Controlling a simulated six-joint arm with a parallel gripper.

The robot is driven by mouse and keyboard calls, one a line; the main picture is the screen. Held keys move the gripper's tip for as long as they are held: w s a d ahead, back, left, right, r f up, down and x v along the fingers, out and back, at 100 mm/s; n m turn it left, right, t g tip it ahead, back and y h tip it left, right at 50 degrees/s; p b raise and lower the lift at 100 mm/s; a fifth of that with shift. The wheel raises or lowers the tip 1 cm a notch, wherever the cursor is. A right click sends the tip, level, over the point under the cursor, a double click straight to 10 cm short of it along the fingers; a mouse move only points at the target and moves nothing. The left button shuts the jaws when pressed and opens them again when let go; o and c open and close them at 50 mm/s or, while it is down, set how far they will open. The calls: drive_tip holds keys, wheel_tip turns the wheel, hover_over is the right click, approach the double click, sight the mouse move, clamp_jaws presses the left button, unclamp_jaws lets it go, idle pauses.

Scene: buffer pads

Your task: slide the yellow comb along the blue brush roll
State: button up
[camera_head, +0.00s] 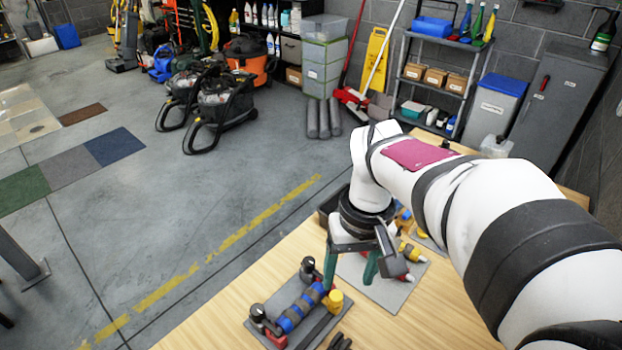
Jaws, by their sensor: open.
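The blue brush roll (301,307), banded with grey-brown, lies slanted on a grey base plate (258,296) between black end holders, one with a red part. A small yellow piece (335,301) stands right beside the roll's upper right end; it may be the yellow comb, but its teeth cannot be made out. My gripper (350,272) is open, its green fingers spread apart with nothing seen between them. It is above and to the right of the roll, over a second grey mat. My arm and wrist hide part of that mat.
Yellow-and-grey tools (412,252) lie on the second mat (388,292) under my wrist. A dark bin (329,206) stands at the table's far edge. Small black pieces (339,342) lie at the front. The wooden table (437,316) is clear to the right of the mats.

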sight(337, 295)
drive_tip(key=w+f+n, duration=0.3)
drive_tip(key=w, duration=0.4)
wheel_tip(337, 295, down, 15)
drive_tip(key=shift+r, duration=0.1)
clamp_jaws()
idle(1.0)
